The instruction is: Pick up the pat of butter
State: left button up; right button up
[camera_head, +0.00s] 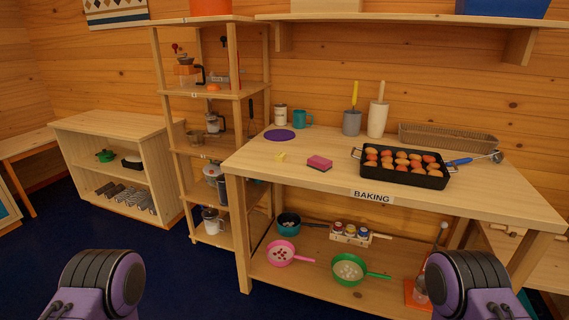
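A small pale yellow block, which looks like the pat of butter (280,157), lies on the wooden baking table (468,196) near its left front part. It is left of a pink and dark sponge (319,163) and in front of a purple round mat (279,136). Purple and black parts of my two arms show at the bottom left and bottom right, well short of the table. Neither gripper's fingers are in view.
A teal mug (302,119), a white cup (281,114) and a grey utensil pot (351,123) stand behind. An open shelf (222,92) adjoins the table's left. The tabletop around the butter is clear.

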aim_at(280, 158)
jog(key=z, duration=0.85)
jog(key=i, duration=1.15)
jog(key=u, duration=0.3)
